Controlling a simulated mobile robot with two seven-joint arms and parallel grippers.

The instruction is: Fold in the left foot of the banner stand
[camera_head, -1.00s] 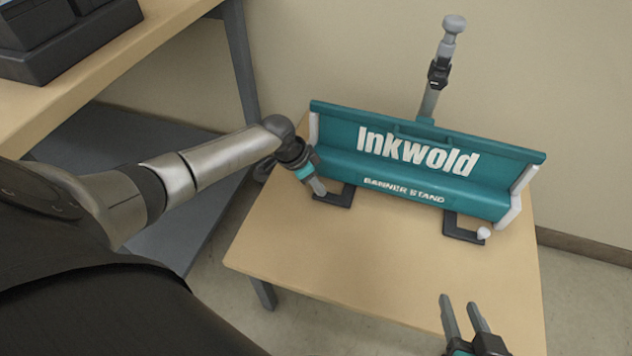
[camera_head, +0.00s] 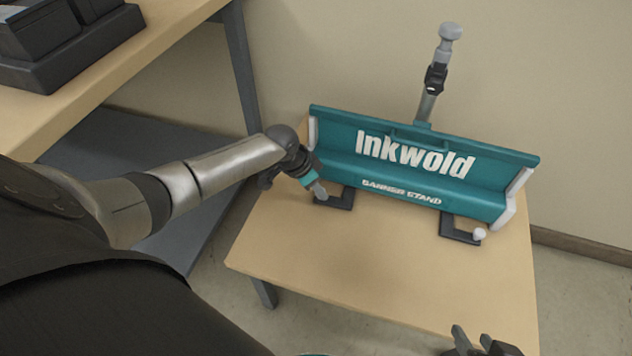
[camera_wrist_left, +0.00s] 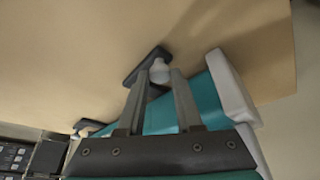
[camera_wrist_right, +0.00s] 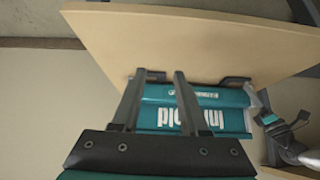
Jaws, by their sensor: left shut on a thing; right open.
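The teal banner stand (camera_head: 415,165) lies on the wooden table with its lettered side facing me. Its dark left foot (camera_head: 345,201) sticks out in front near the left end; it also shows in the left wrist view (camera_wrist_left: 134,76). The right foot (camera_head: 452,236) also sticks out and carries a pale knob (camera_head: 479,234). My left gripper (camera_head: 319,191) is at the left foot's outer end, shut on its pale knob (camera_wrist_left: 160,71). My right gripper (camera_head: 476,338) is open and empty at the table's front edge, apart from the stand; its fingers also show in the right wrist view (camera_wrist_right: 158,74).
A pole (camera_head: 437,75) with a dark clamp rises behind the stand. A higher shelf (camera_head: 150,50) with dark boxes is at the upper left, with a grey lower board (camera_head: 130,165). The table (camera_head: 370,265) is clear in front of the stand.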

